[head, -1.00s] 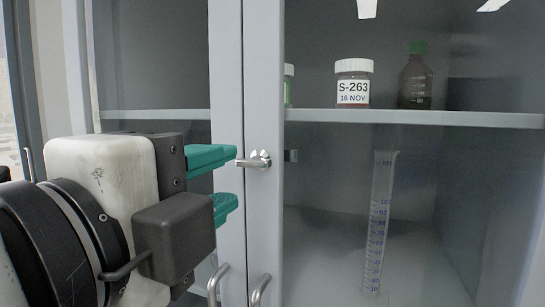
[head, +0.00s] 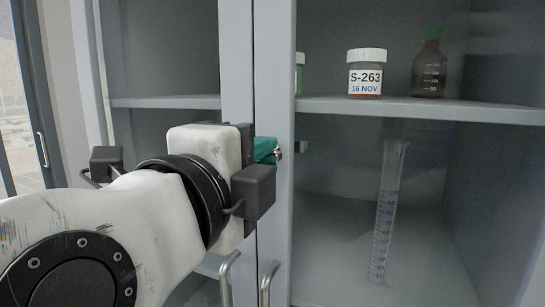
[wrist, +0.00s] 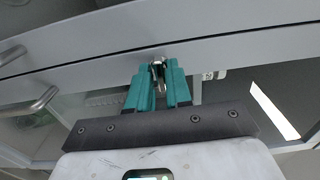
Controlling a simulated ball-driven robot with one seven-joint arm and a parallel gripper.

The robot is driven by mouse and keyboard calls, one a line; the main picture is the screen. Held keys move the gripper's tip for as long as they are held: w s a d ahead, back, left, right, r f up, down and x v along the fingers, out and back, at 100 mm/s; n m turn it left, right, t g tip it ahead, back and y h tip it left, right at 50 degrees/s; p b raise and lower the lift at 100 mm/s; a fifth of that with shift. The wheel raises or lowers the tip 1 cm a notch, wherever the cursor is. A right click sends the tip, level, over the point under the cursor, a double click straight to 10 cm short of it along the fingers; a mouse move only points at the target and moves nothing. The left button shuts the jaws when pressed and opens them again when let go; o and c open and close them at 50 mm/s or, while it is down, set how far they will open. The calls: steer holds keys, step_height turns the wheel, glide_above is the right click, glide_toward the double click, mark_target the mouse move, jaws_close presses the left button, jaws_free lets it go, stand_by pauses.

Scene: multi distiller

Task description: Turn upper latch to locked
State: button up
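The upper latch (head: 278,151) is a small metal lever on the grey cabinet's door frame (head: 271,60). In the head view only its right end shows, past my gripper (head: 265,150). In the wrist view the latch (wrist: 157,72) lies between the two teal fingers of my gripper (wrist: 160,80), which closely flank it. I cannot tell whether both fingers press on it. In the head view the gripper's dark block and body hide most of the fingers and the lever.
Two curved door handles (head: 267,282) (head: 226,278) hang below the latch. Behind the right door stand a labelled S-263 jar (head: 366,80) and a brown bottle with a green cap (head: 430,68) on a shelf (head: 420,107). A graduated cylinder (head: 387,210) stands below.

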jaws_close()
steer(key=shift+f, duration=0.1)
steer(key=n+b, duration=0.1)
steer(key=n, duration=0.3)
steer(key=shift+n+p, duration=1.2)
steer(key=shift+n, duration=5.7)
